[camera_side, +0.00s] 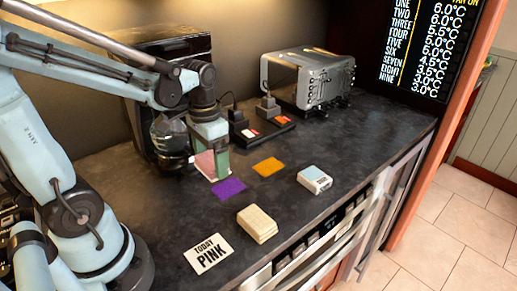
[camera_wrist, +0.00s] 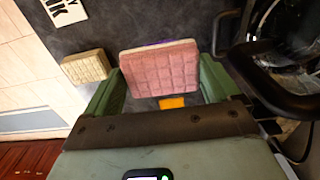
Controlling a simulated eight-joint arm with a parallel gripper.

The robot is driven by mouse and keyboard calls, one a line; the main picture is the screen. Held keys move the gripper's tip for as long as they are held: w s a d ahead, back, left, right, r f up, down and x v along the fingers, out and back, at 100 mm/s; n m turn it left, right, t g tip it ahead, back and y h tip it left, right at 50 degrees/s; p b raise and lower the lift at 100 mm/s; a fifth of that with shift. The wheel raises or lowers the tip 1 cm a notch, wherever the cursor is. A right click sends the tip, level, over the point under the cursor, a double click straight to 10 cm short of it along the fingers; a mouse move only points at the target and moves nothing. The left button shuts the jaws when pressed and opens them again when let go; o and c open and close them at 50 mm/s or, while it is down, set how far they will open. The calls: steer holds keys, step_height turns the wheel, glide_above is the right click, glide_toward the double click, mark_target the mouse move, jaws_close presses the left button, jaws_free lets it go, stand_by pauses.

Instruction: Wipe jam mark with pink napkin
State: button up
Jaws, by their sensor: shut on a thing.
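My gripper (camera_side: 212,164) is shut on the pink napkin (camera_wrist: 160,68), a thick quilted pad that spans the gap between my green fingers (camera_wrist: 160,88) in the wrist view. I cannot tell which patch is the jam mark. In the wrist view the purple is mostly hidden behind the napkin.
A coffee machine with a glass jug (camera_side: 170,136) stands close behind my gripper. A beige block (camera_side: 257,223), a white-blue block (camera_side: 314,179) and a "TODAY PINK" card (camera_side: 208,254) lie towards the front edge.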

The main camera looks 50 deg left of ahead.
glide_above(218, 194)
steer(key=shift+s+f, duration=0.15)
steer(key=shift+f, duration=1.35)
steer(key=shift+s+f, duration=0.15)
steer(key=shift+f, duration=1.3)
steer(key=shift+w+f, duration=0.3)
steer(key=shift+f, duration=0.35)
steer(key=shift+w+f, duration=0.3)
steer(key=shift+f, duration=0.3)
steer(key=shift+c, duration=1.1)
steer(key=shift+w, duration=3.35)
steer(key=shift+c, duration=0.3)
steer(key=shift+s+f, duration=0.15)
steer(key=shift+s, duration=3.5)
steer(key=shift+s+r, duration=0.35)
steer(key=shift+s, duration=0.05)
steer(key=shift+r, duration=3.85)
